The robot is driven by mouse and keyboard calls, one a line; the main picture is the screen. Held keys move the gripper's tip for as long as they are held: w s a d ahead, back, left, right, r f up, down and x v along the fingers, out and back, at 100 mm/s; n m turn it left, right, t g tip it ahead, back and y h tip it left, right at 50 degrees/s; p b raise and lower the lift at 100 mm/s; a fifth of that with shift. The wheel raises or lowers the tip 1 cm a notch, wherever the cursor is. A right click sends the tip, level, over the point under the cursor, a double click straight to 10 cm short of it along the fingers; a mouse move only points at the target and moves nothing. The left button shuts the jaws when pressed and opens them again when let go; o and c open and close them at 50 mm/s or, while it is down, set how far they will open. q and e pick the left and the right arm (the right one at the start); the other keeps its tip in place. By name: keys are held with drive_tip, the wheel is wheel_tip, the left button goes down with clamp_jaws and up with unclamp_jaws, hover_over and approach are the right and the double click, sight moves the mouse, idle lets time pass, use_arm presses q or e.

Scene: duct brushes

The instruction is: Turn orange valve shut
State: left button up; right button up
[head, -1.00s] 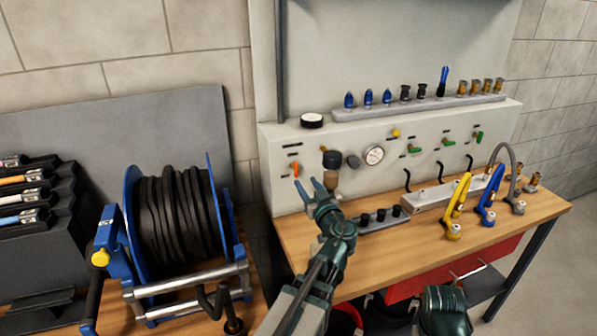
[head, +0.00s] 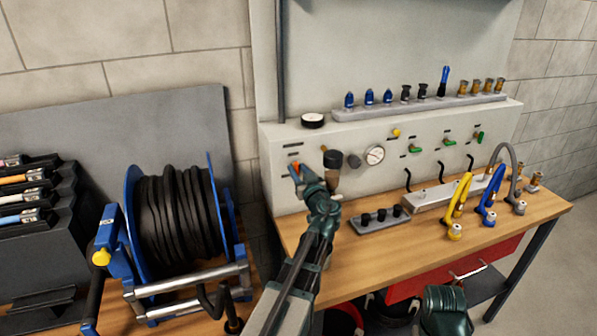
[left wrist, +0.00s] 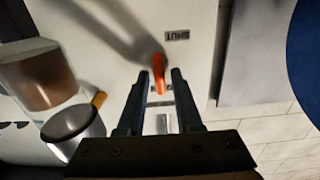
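The orange valve (head: 296,165) is a small lever on the left end of the pale panel, partly covered by my left gripper in the head view. My left gripper (head: 304,171) is open at the panel. In the left wrist view the orange lever (left wrist: 159,72) stands between the two fingertips (left wrist: 161,72), with a small gap on each side. A label reading SHUT (left wrist: 178,36) is on the panel near the lever's upper end. My right gripper's fingers are not in view.
A dark-capped cylinder (head: 332,160) juts from the panel close to my left gripper; a gauge (head: 375,155) sits farther right. Green valves (head: 415,148) are on the right of the panel. A hose reel (head: 180,220) stands left of the bench (head: 370,245).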

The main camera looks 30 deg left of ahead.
use_arm(q)
clamp_jaws()
drive_tip(key=shift+m, duration=0.3)
drive_tip(key=m, duration=1.7)
drive_tip(key=shift+w+d+f, duration=0.2)
drive_tip(key=shift+f, duration=0.1)
drive_tip(key=shift+m, duration=0.3)
drive_tip(key=shift+o, duration=1.5)
unclamp_jaws()
